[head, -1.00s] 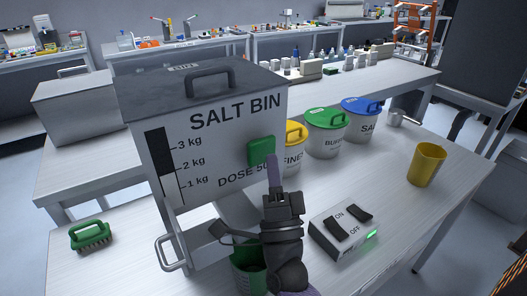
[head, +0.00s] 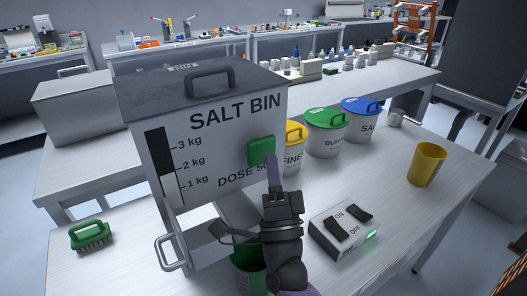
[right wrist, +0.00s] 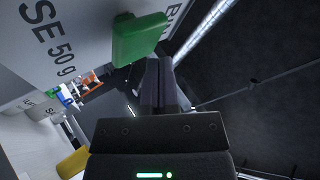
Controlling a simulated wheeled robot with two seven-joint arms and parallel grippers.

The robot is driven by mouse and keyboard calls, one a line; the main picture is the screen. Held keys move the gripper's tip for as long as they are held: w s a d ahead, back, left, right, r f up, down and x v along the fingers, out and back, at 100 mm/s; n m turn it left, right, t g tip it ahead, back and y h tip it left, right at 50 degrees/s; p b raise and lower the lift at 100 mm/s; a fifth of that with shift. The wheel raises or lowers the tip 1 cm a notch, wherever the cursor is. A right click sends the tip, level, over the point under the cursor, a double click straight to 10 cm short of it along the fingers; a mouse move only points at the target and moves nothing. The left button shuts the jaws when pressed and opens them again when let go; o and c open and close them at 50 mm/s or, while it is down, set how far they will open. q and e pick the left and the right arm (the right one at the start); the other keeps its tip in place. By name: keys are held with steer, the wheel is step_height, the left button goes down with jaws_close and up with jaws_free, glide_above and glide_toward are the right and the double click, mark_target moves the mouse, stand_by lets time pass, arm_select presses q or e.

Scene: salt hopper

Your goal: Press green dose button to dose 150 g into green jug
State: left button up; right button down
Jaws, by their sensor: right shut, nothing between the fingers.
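The grey and white salt bin (head: 222,125) stands on the table with its lid on. Its green dose button (head: 261,151) sits on the front, beside the text "DOSE 50", and also shows in the right wrist view (right wrist: 138,38). My right gripper (head: 273,160) is shut and empty, its fingertips at the button's lower edge in the head view. In the right wrist view the fingers are just below and right of the button; contact cannot be told. The green jug (head: 247,262) stands under the bin, partly hidden by my right arm. My left gripper is out of view.
A switch box (head: 345,228) with ON and OFF rockers and a lit green lamp is right of my arm. A green brush (head: 90,236) lies at left.

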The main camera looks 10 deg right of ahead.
steer(key=shift+w+a, duration=0.1)
steer(key=shift+w, duration=0.25)
steer(key=shift+w+a+b, duration=0.3)
steer(key=shift+w+b, duration=0.3)
steer(key=shift+w, duration=0.25)
stand_by(0.9)
steer(key=shift+s+d+p, duration=0.3)
steer(key=shift+s+p, duration=0.3)
steer(key=shift+s, duration=0.3)
steer(key=shift+s+d, duration=0.1)
steer(key=shift+s, duration=0.2)
steer(key=shift+s+d+p, duration=0.3)
steer(key=shift+s+p, duration=0.1)
steer(key=shift+s, duration=0.4)
steer(key=shift+s+d+p, duration=0.25)
steer(key=shift+s+p, duration=0.15)
steer(key=shift+s, duration=0.4)
steer(key=shift+s+d+p, duration=0.3)
steer(key=shift+s+p, duration=0.1)
steer(key=shift+s, duration=0.4)
stand_by(0.5)
